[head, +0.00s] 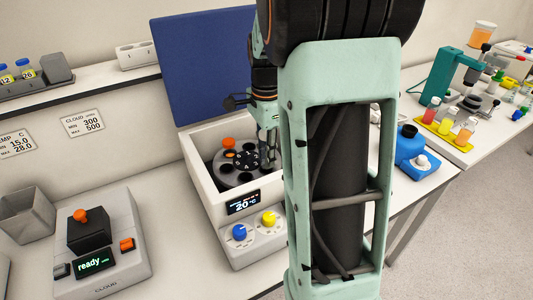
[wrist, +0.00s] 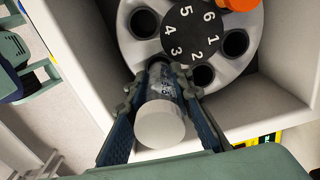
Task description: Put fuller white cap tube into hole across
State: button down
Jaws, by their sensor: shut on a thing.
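My gripper (wrist: 160,120) is shut on a white-capped tube (wrist: 162,122). Its white cap faces the wrist camera, and the clear body with dark markings points down at the rotor (wrist: 262,50). The tube's lower end is at the rotor's edge by the number 3; I cannot tell whether it is inside a hole. An orange-capped tube (wrist: 238,3) sits in the rotor by the number 6, across the hub from the held tube. Open dark holes show by numbers 4, 2 and 1. In the head view my gripper (head: 268,150) is over the right side of the rotor (head: 228,178).
The rotor sits inside a white centrifuge box (head: 205,190) with its blue lid (head: 205,65) raised. Its walls surround the gripper closely. A grey device with a "ready" display (head: 97,262) stands to the left. A blue device (head: 418,150) stands to the right. My arm hides part of the bench.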

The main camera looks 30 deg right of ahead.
jog(key=shift+s+f+b, duration=0.1)
jog(key=shift+f+b, duration=0.7)
jog(key=shift+f, duration=0.6)
jog(key=shift+r, duration=0.2)
jog(key=shift+r+p, duration=0.9)
jog(key=shift+f+b, duration=0.5)
jog(key=shift+f, duration=0.6)
dwell(0.6)
jog(key=shift+r, duration=0.1)
jog(key=shift+r+p, duration=0.95)
jog(key=shift+r, duration=0.05)
dwell(0.5)
jog(key=shift+f+b, duration=0.55)
jog(key=shift+f, duration=0.5)
